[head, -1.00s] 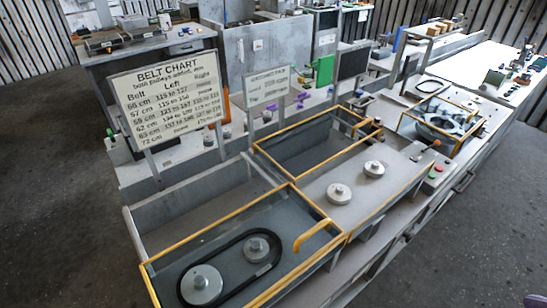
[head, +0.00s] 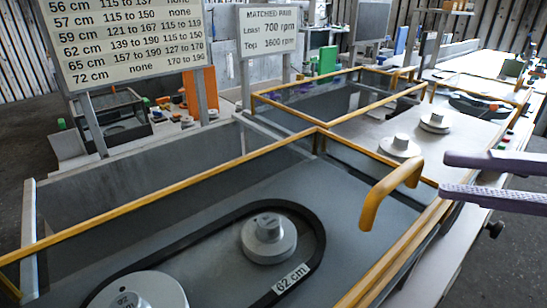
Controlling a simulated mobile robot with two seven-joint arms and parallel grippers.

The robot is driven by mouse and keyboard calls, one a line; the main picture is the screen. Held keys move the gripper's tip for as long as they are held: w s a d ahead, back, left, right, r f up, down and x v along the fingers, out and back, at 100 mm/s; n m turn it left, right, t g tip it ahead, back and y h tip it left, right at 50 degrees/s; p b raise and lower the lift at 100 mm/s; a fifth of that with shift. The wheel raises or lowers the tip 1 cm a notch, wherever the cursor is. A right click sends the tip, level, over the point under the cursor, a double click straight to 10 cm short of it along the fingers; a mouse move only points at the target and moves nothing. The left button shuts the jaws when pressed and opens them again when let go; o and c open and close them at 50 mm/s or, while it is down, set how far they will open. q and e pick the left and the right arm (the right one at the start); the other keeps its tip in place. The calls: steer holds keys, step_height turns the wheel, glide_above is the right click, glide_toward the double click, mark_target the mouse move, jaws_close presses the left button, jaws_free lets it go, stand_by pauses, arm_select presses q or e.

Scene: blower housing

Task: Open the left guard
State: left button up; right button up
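The left guard (head: 200,179) is a yellow-edged, see-through cover lying over the near left bay. Its yellow bar handle (head: 392,192) stands up at its right side. Under the guard show a large pulley (head: 138,292), a smaller pulley (head: 269,238) and a black belt around them with a tag reading 62 cm (head: 291,279). My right gripper (head: 444,174) comes in from the right edge, its two purple-grey fingers apart with nothing between them. In the picture its fingertips are just right of the handle, with a gap. My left gripper is out of view.
A second yellow-framed bay (head: 340,118) lies behind. Two loose pulleys (head: 400,147) (head: 434,123) stand on the flat top right of it. The belt chart (head: 135,40) and a matched-pair sign (head: 268,30) stand on posts behind the bays.

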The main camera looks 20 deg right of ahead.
mark_target(392, 173)
steer(key=shift+w+a+f+g, duration=0.2)
steer(key=shift+w+a+g, duration=0.1)
steer(key=shift+a, duration=0.15)
steer(key=p+x, duration=0.1)
steer(key=x, duration=0.7)
steer(key=shift+w+a, duration=0.25)
steer(key=shift+a, duration=0.05)
jaws_close()
stand_by(0.7)
